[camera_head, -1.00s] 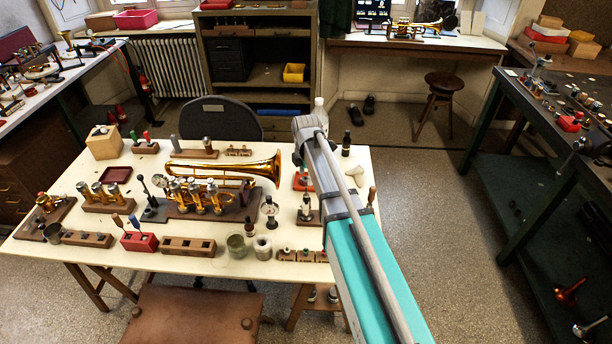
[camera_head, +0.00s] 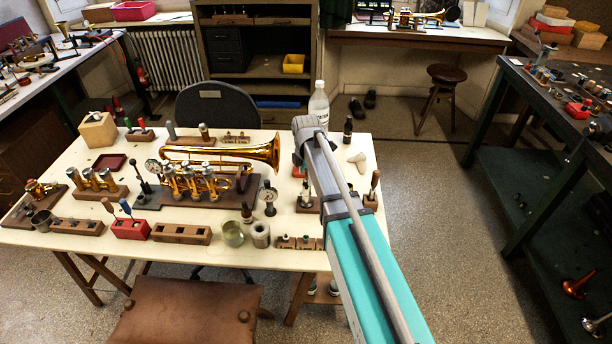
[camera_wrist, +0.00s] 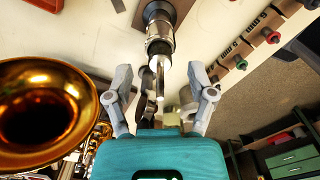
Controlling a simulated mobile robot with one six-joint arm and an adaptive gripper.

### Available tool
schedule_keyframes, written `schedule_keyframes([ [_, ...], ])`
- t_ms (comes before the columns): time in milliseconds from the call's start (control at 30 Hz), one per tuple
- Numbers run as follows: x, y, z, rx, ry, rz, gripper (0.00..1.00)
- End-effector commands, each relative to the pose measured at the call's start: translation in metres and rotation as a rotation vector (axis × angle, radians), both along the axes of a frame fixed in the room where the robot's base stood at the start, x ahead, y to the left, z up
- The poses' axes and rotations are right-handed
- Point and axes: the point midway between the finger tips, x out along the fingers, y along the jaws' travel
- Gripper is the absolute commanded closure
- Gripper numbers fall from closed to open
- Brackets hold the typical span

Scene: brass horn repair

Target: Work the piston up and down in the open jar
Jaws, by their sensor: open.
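A small clear open jar (camera_head: 233,234) stands near the table's front edge, beside a grey metal can (camera_head: 260,235). I cannot tell for sure whether a piston stands in it. Several valve pistons (camera_head: 95,181) stand in a wooden block at the left. My gripper (camera_wrist: 160,72) is open and empty, with its fingers spread. It is over the right part of the table, mostly hidden behind my arm in the head view. In the wrist view a silver cylindrical part (camera_wrist: 159,44) on a dark round base lies beyond the fingers. The jar is not recognisable there.
A brass horn (camera_head: 230,153) lies mid-table; its bell (camera_wrist: 38,115) is close at left in the wrist view. A red block (camera_head: 131,229) and a wooden block (camera_head: 181,234) line the front. A white bottle (camera_head: 319,104) stands behind my arm. A brown stool (camera_head: 185,309) is in front.

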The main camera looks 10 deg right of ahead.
Motion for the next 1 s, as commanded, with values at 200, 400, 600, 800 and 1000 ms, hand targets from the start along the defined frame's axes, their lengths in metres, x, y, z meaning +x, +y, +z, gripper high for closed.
schedule_keyframes([
  [200, 0.000, 0.000, -0.015, 0.000, 0.000, 0.000, 0.29],
  [400, 0.000, 0.000, -0.019, 0.000, 0.000, 0.000, 0.29],
  [600, 0.000, 0.000, -0.019, 0.000, 0.000, 0.000, 0.29],
  [800, 0.000, 0.000, -0.019, 0.000, 0.000, 0.000, 0.42],
  [1000, 0.000, 0.000, -0.019, 0.000, 0.000, 0.000, 0.79],
])
